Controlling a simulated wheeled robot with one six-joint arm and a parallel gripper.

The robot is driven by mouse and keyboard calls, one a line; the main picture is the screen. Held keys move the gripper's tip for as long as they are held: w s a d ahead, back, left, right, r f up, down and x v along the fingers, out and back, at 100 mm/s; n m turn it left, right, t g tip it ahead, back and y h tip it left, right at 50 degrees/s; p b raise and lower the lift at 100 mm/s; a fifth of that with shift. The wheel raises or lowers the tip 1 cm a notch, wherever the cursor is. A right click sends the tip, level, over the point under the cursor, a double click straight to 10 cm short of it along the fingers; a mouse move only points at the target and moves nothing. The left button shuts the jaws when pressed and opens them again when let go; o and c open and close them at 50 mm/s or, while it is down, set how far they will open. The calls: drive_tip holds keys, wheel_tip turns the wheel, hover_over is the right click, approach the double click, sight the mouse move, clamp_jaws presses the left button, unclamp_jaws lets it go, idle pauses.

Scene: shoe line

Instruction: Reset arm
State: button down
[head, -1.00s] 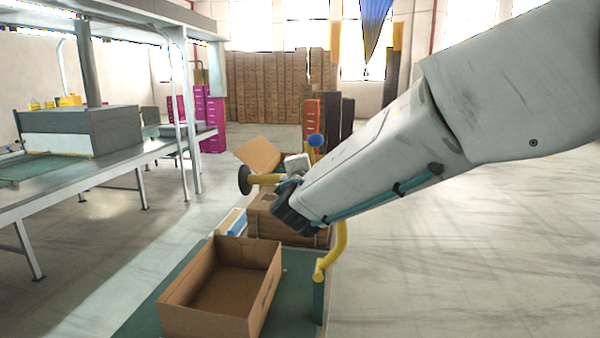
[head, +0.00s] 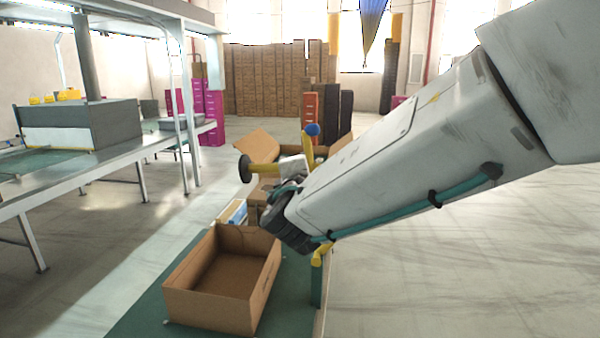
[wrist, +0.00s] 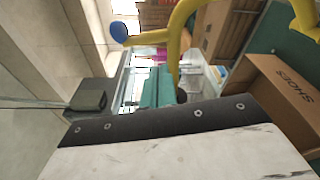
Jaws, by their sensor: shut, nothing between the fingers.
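My arm reaches in from the upper right of the head view, down to its dark wrist joint over the green-topped surface. My gripper (head: 292,167) shows only in part as a small pale block just past the dark wrist joint, in front of a yellow bar. It is shut and empty, and its fingertips are hard to make out. In the wrist view, my own pale link with a dark bolted band fills the bottom, and no fingers show clearly.
An open, empty-looking cardboard box (head: 225,280) stands on the green surface (head: 285,310). A yellow stand (head: 268,172) with a black disc and blue knob (head: 312,129) is close to my wrist. A metal workbench (head: 100,165) runs along the left. The right floor is clear.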

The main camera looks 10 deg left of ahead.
drive_tip(key=s+d+f+m+g+h, duration=0.3)
drive_tip(key=s+d, duration=0.1)
drive_tip(key=d, duration=0.4)
drive_tip(key=s+d+f+m+g+h, duration=0.2)
drive_tip(key=s+d+m+g+h, duration=0.15)
drive_tip(key=d, duration=0.55)
drive_tip(key=s+d+f+m+g+h, duration=0.3)
drive_tip(key=d+m, duration=0.1)
drive_tip(key=d, duration=0.4)
drive_tip(key=s+d+m+g+y, duration=0.3)
drive_tip(key=s+d+m+y, duration=0.1)
drive_tip(key=s, duration=0.7)
drive_tip(key=s+d+f+m+g+y, duration=0.1)
drive_tip(key=s+d+m+g+y, duration=0.2)
drive_tip(key=s, duration=0.9)
drive_tip(key=shift+s+d+f+m+g+y, duration=0.3)
drive_tip(key=shift+d+m, duration=1.35)
drive_tip(key=shift+m, duration=0.7)
